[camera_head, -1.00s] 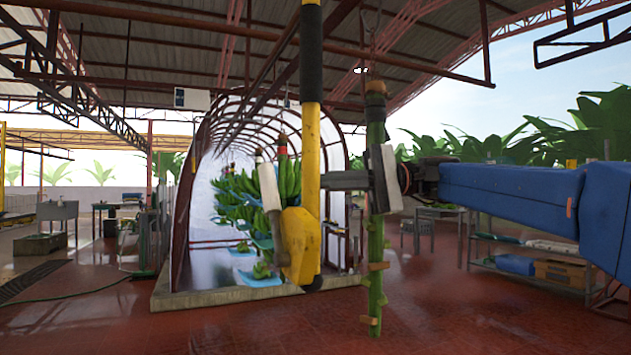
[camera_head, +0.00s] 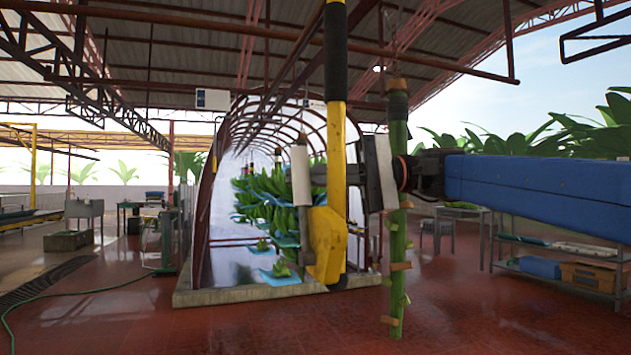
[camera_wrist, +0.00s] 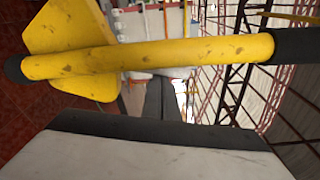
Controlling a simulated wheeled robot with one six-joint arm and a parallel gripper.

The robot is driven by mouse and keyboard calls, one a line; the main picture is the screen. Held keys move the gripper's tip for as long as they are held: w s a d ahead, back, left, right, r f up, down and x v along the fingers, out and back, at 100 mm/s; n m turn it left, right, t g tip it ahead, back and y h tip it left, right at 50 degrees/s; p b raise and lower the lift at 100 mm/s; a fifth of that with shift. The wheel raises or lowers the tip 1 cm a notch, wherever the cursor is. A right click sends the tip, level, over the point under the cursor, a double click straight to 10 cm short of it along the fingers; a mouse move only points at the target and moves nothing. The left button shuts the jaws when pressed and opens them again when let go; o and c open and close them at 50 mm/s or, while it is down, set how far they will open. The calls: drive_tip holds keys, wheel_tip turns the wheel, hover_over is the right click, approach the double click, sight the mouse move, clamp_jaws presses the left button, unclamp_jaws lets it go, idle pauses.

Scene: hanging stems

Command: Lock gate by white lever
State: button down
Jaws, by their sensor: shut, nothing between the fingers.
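A yellow pole (camera_head: 337,165) with a black upper sleeve hangs upright and ends in a wide yellow body (camera_head: 326,245). The white lever (camera_head: 301,176) stands left of the pole, nearly upright, with a thin rod below it leading to the yellow body. My gripper (camera_head: 319,176) is shut and empty. It comes in from the right, and its dark fingers pass behind the pole. Their tips show between pole and lever; whether they touch the lever I cannot tell.
A green stem (camera_head: 397,270) with brown stubs hangs close behind my gripper. An arched tunnel (camera_head: 215,180) with green bunches stands behind the pole on a concrete curb (camera_head: 250,293). A shelf rack (camera_head: 560,265) stands at right.

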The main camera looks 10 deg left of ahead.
drive_tip(key=shift+s+d, duration=0.15)
drive_tip(key=shift+s, duration=0.15)
drive_tip(key=shift+w+d, duration=0.1)
drive_tip(key=shift+s+d+r, duration=0.25)
drive_tip(key=shift+s+d, duration=0.1)
drive_tip(key=shift+d, duration=0.2)
